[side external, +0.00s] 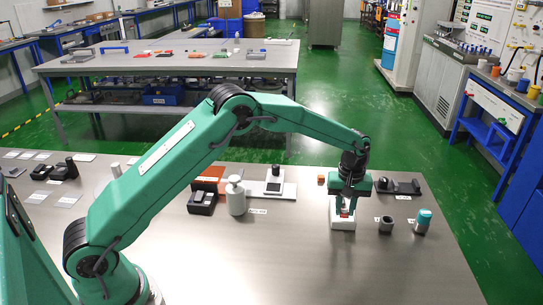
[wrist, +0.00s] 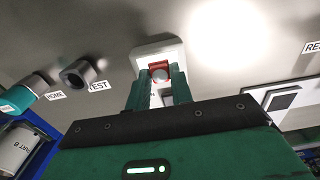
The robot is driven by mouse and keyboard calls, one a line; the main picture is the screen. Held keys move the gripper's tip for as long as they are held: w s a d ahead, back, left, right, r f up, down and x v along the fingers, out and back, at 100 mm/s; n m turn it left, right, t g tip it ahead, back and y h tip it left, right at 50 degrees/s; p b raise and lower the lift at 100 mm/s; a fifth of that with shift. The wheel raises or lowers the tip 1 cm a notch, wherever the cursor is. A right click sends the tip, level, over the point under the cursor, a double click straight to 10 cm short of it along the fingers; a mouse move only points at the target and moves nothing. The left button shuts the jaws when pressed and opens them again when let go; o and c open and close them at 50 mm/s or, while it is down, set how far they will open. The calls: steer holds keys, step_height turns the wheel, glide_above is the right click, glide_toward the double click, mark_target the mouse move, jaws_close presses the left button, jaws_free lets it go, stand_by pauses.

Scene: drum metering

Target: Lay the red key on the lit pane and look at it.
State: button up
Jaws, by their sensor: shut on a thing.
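My gripper (side external: 345,208) points down over a small white block (side external: 343,222) on the metal table. In the wrist view, its two green fingers (wrist: 159,86) are shut on the red key (wrist: 159,65), which has a grey round part. The key sits at the white block (wrist: 146,52); whether it is still seated in it or just clear, I cannot tell. In the side view the fingers hide most of the key. A pale square pane (side external: 274,188), apparently the lit pane, stands left of my gripper under a dark-topped stand. It also shows at the right of the wrist view (wrist: 283,100).
A grey hollow cylinder (side external: 385,224) and a teal-topped cylinder (side external: 422,222) stand right of the block. A white bottle (side external: 236,196) and a black box (side external: 202,202) stand left of the pane. A small orange piece (side external: 321,180) lies behind my gripper. The front of the table is clear.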

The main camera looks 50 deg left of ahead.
mark_target(344, 211)
steer(key=o, duration=0.9)
steer(key=shift+f, duration=0.1)
steer(key=shift+o, duration=0.2)
step_height(344, 211, up, 12)
steer(key=shift+r, duration=0.25)
